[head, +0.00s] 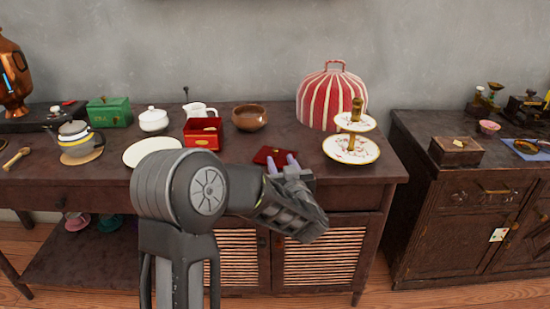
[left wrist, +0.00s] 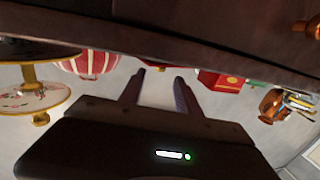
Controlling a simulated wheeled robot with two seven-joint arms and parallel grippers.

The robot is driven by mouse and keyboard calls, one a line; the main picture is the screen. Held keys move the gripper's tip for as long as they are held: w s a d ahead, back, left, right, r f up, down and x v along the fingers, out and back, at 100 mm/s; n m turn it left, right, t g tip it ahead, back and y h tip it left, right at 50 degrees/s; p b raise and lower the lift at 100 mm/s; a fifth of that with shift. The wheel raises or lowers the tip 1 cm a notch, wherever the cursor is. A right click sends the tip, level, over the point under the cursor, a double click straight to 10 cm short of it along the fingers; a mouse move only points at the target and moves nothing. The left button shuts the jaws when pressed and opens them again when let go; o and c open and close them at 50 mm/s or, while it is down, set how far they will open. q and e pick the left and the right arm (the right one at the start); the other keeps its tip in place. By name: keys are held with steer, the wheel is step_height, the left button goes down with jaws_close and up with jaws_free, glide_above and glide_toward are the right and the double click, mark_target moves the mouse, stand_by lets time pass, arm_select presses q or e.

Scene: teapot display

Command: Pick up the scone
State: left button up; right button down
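I cannot make out a scone for certain in either view. The two-tier cake stand (head: 351,150) with patterned white plates and a gold stem stands at the right end of the table; no clear scone shows on it. It also shows upside down in the left wrist view (left wrist: 30,108). My left gripper (head: 281,161) is at the table's front edge, left of the stand and close to a dark red flat item (head: 268,154). Its two fingers (left wrist: 159,78) are apart with nothing seen between them. My right gripper is not in view.
A red striped dome (head: 332,98) stands behind the stand. A red box (head: 203,134), brown bowl (head: 249,118), white plate (head: 151,149) and teapot (head: 75,139) are to the left. A separate cabinet (head: 430,178) stands right, across a gap.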

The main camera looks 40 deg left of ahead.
mark_target(276, 151)
arm_select(q)
steer(key=shift+x, duration=1)
steer(key=shift+a, duration=0.1)
steer(key=b+x, duration=0.1)
steer(key=x, duration=0.4)
steer(key=shift+r, duration=0.1)
steer(key=shift+c, duration=0.3)
jaws_close()
